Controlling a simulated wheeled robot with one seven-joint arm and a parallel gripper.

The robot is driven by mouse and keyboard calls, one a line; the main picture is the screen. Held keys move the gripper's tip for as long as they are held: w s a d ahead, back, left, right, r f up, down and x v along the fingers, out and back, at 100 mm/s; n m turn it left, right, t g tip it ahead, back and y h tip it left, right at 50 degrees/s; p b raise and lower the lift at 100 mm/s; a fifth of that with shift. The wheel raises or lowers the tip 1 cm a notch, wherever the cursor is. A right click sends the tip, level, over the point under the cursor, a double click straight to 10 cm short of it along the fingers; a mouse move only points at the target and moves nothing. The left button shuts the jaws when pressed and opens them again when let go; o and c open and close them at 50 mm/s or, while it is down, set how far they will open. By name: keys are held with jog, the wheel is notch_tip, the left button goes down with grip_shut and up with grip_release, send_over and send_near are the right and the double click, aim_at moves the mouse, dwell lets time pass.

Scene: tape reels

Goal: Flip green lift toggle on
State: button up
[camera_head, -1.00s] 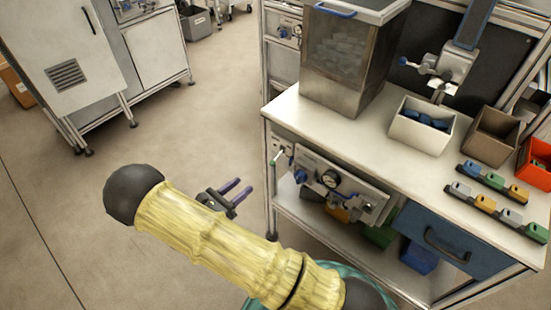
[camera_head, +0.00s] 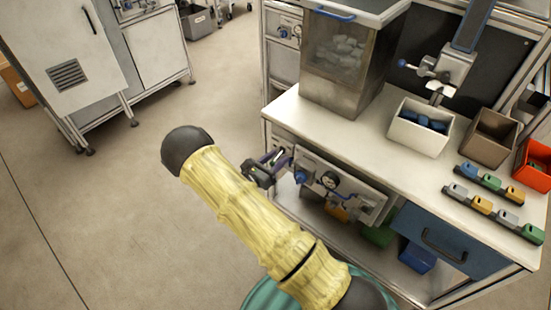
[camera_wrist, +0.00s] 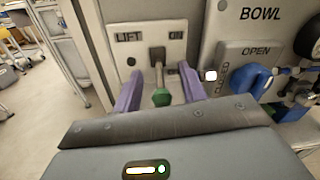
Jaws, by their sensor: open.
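The green lift toggle (camera_wrist: 161,97) shows in the wrist view as a metal lever with a green tip, standing out from a pale plate (camera_wrist: 118,58) marked LIFT, with ON beside the lever. My gripper (camera_wrist: 160,74) is open, with one purple finger on each side of the lever. The green tip lies between the fingers, and I see a gap on both sides. In the head view my gripper (camera_head: 275,160) is at the left end of the bench's front panel. It hides the toggle there.
Right of the toggle are a blue valve handle (camera_wrist: 250,80) marked OPEN and CLOSED and a BOWL panel (camera_wrist: 262,14). The bench (camera_head: 380,140) carries a clear-walled hopper (camera_head: 345,60), a white bin (camera_head: 420,128) and coloured blocks. Floor to the left is clear.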

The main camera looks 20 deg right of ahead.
jog(key=shift+w+d, duration=0.1)
grip_shut()
